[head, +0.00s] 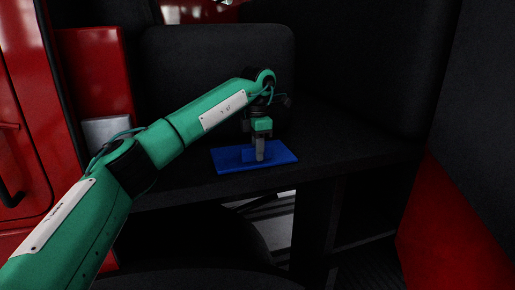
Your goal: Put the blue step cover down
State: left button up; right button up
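The blue step cover (230,158) is a flat blue plate. It lies flat on, or just above, the dark ledge in the middle of the head view; I cannot tell whether it touches. My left gripper (259,156) points down onto the middle of the plate, with its fingers at a small raised blue part there. The fingers overlap in this view, so whether they grip that part is unclear. My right gripper is not in view.
The dark ledge (340,150) has free room to the right of the plate. A dark upright panel (220,60) stands behind it. Red bodywork (95,75) is at the left and a red panel (455,225) at the lower right. Below the ledge's front edge is an opening.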

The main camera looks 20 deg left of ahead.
pick_arm(q)
jog(key=shift+o, duration=0.9)
jog(key=shift+r, duration=0.2)
jog(key=shift+r+b, duration=0.3)
jog(key=shift+b, duration=0.1)
notch_tip(320, 180, up, 6)
jog(key=b, duration=0.2)
jog(key=shift+b, duration=0.4)
jog(key=shift+r, duration=2.65)
